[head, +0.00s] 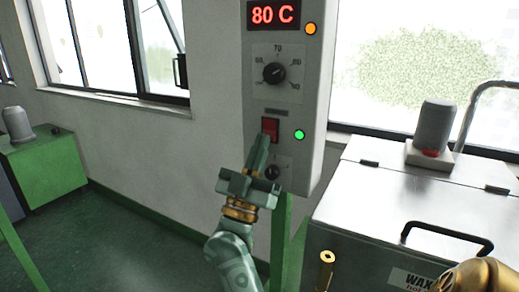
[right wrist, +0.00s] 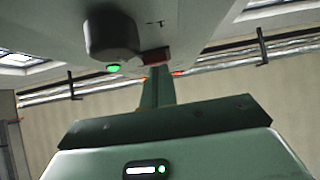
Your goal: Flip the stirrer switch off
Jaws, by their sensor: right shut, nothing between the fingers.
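The red rocker switch (head: 270,126) is on the front of the grey control box (head: 310,60), under a small dark label. A lit green lamp (head: 299,135) is just to its right. My right gripper (head: 262,142) is shut and empty, its fingertips pointing up at the lower edge of the switch. In the right wrist view the fingers (right wrist: 156,82) reach toward the red switch (right wrist: 154,57), with the green lamp (right wrist: 113,68) to the left. I cannot tell whether the fingertips touch the switch. My left gripper is not in view.
A red display (head: 273,14) reads 80 C, with an orange lamp (head: 310,28) beside it. A large dial (head: 274,73) is above the switch and a small knob (head: 272,172) below it. A metal wax tank (head: 375,195) with a black handle stands close on the right.

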